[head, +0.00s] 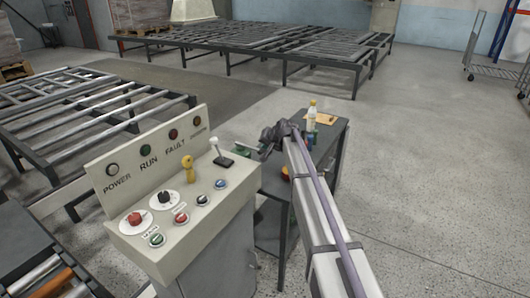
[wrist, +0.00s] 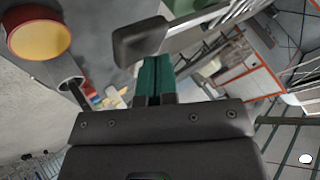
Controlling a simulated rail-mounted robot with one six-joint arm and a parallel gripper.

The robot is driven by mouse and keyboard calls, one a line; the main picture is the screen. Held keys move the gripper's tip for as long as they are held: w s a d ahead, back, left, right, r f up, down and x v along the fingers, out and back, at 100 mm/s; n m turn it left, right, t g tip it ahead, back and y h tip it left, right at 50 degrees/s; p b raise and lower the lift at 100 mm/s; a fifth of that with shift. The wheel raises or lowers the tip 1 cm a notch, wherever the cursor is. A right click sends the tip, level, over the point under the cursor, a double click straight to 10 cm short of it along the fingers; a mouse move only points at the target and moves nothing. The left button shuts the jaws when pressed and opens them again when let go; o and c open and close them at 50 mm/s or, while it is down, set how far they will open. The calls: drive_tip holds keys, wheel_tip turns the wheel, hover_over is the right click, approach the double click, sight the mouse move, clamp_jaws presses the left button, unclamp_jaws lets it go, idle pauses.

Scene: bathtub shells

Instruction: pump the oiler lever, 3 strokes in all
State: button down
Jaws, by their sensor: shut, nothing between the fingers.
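In the wrist view, a lever with a dark flat grip (wrist: 140,41) and a pale grey bar crosses just beyond the fingertips, the bar running off to the upper right. I take it for the oiler lever. My gripper (wrist: 153,62) shows as two teal fingers held together, with nothing between them. The fingertips overlap the lever's lower edge in the picture; I cannot tell whether they touch it. In the head view my gripper (head: 262,149) is over the left edge of the dark cart, mostly hidden by my wrist. The oiler's body is not clear there.
The dark cart (head: 333,140) carries a pale bottle (head: 311,109). A yellow disc with a red rim (wrist: 38,40) is close at the left in the wrist view. The control panel (head: 150,185), with knobs and a white-topped joystick, stands left of the cart. Open floor lies to the right.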

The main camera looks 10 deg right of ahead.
drive_tip(key=shift+s+f+b, duration=0.1)
drive_tip(key=shift+f+b, duration=1.4)
drive_tip(key=shift+b, duration=0.1)
idle(1.5)
drive_tip(key=shift+a+r+p, duration=0.1)
drive_tip(key=shift+r+p, duration=0.65)
drive_tip(key=shift+p, duration=0.15)
drive_tip(key=shift+w+r+p, duration=0.2)
drive_tip(key=shift+r+p, duration=1.05)
wheel_tip(320, 180, up, 5)
drive_tip(key=p, duration=0.5)
drive_tip(key=shift+r, duration=0.1)
idle(1.2)
